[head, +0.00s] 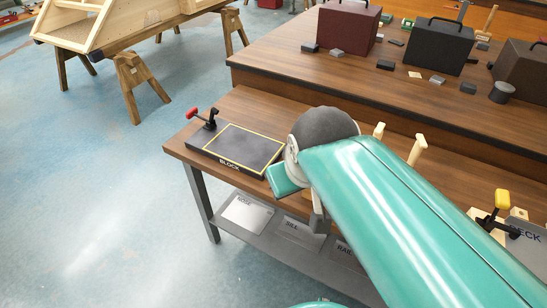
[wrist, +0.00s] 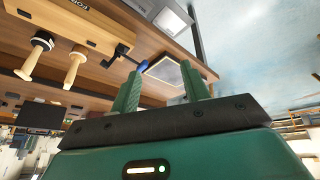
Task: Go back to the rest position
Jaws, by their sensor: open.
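My teal arm reaches from the lower right over the wooden workbench (head: 245,110) in the head view. My gripper shows in the wrist view (wrist: 163,68), with its two green fingers apart and nothing held between them. In the head view the arm's rounded dark joint hides much of the hand, so its fingers cannot be made out clearly. The hand is above the bench, right of a black pad labelled BLOCK (head: 235,148) with a yellow outline. The pad is empty.
A red-handled clamp (head: 203,118) stands at the pad's back left corner. Wooden pegs (head: 417,150) rise behind the arm. A yellow-handled clamp (head: 494,210) is at the right. A higher bench behind carries dark cases (head: 438,46). Labelled trays (head: 246,213) sit below.

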